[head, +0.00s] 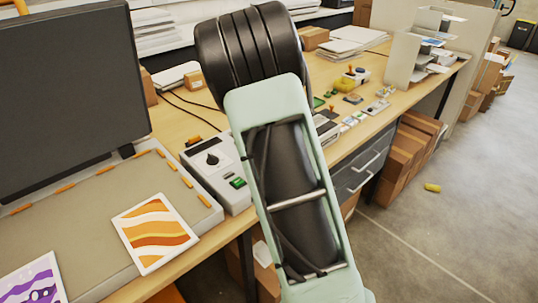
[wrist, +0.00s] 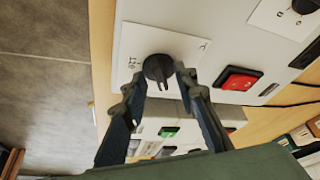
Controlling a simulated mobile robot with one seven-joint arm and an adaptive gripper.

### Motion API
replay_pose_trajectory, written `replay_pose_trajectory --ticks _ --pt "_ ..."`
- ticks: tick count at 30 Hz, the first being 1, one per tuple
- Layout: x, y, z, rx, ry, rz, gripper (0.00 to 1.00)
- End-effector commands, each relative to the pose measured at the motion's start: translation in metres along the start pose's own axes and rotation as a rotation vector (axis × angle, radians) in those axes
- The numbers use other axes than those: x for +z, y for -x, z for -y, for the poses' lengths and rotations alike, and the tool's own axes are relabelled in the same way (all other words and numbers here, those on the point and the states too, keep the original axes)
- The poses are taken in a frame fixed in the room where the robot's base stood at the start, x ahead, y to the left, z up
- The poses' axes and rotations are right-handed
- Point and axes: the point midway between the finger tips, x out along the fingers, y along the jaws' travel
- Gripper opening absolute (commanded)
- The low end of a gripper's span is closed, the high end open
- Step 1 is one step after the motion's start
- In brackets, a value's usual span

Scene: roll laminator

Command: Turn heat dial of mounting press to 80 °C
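In the wrist view, a round black dial (wrist: 158,68) with a pointer ridge sits on a white plate with small markings, too small to read surely. My gripper (wrist: 160,78) is open, its two dark fingertips on either side of this dial; I cannot tell whether they touch it. In the head view, the mounting press stands at left with its dark lid (head: 65,85) raised. Its grey control box carries a black dial (head: 213,159) and a green switch (head: 237,183). No gripper is at that dial; my arm hides my gripper in the head view.
The wrist view shows a red switch (wrist: 238,80) right of the dial and a second dial (wrist: 304,6) at the upper right. An orange-striped print (head: 155,233) lies on the press bed. Cardboard boxes (head: 405,155) stand beside the bench. The floor at right is mostly clear.

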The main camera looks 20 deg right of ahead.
Motion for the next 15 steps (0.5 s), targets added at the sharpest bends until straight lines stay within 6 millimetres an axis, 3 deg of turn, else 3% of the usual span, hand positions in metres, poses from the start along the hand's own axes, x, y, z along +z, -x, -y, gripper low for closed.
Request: replay_pose_trajectory --ticks 8,15 --pt "-0.001 0.017 0.002 -0.003 0.000 -0.003 0.27" --pt "-0.001 0.066 0.001 -0.005 0.000 -0.003 0.27"
